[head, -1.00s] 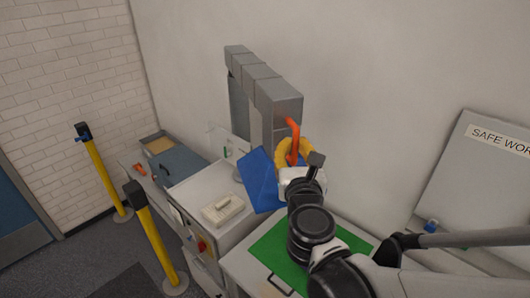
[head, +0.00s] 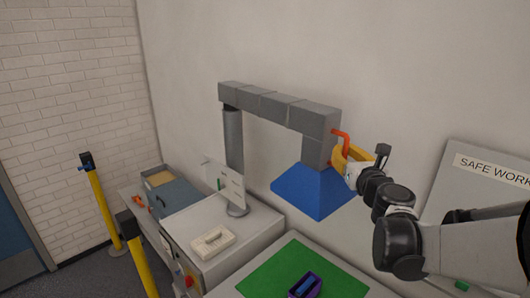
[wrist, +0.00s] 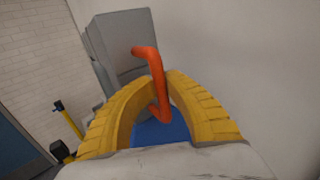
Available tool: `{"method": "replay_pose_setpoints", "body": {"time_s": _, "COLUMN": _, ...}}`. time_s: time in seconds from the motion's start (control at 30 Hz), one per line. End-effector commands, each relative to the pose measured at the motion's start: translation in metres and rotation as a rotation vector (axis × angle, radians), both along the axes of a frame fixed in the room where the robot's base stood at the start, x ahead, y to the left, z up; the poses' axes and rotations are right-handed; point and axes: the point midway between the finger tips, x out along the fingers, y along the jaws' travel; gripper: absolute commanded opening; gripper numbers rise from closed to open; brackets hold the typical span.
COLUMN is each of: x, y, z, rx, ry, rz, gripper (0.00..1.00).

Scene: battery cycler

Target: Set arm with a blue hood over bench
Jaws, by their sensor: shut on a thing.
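The blue hood (head: 313,192) hangs at the end of the grey jointed arm (head: 280,106), above the bench with the green mat (head: 272,272). An orange handle (head: 345,143) sticks out from the arm's end block. My gripper (head: 346,158) has its yellow fingers closed around this handle. In the wrist view the orange handle (wrist: 156,85) runs down between the two yellow fingers, with the grey arm block (wrist: 122,45) behind it. A piece of the blue hood (wrist: 162,130) shows below, partly hidden by the fingers.
A purple holder (head: 305,286) stands on the green mat below the hood. A white cabinet (head: 222,262) with a pale device (head: 207,243) and a clear screen stand (head: 228,185) is to the left. Yellow posts (head: 101,205) stand at far left. A whiteboard sign (head: 495,168) is at right.

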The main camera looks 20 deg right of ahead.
Motion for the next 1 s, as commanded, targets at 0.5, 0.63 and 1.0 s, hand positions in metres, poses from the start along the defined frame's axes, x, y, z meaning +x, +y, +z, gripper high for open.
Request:
{"method": "replay_pose_setpoints", "body": {"time_s": 0.5, "x": 0.0025, "y": -0.0133, "z": 0.0, "rx": -0.001, "ry": 0.0, "rz": -0.012, "gripper": 0.0}}
{"method": "replay_pose_setpoints", "body": {"time_s": 0.63, "x": 0.0026, "y": -0.0136, "z": 0.0002, "rx": -0.001, "ry": 0.0, "rz": -0.013, "gripper": 0.28}}
{"method": "replay_pose_setpoints", "body": {"time_s": 1.0, "x": 0.0034, "y": -0.0107, "z": 0.0, "rx": -0.001, "ry": 0.0, "rz": -0.005, "gripper": 0.36}}
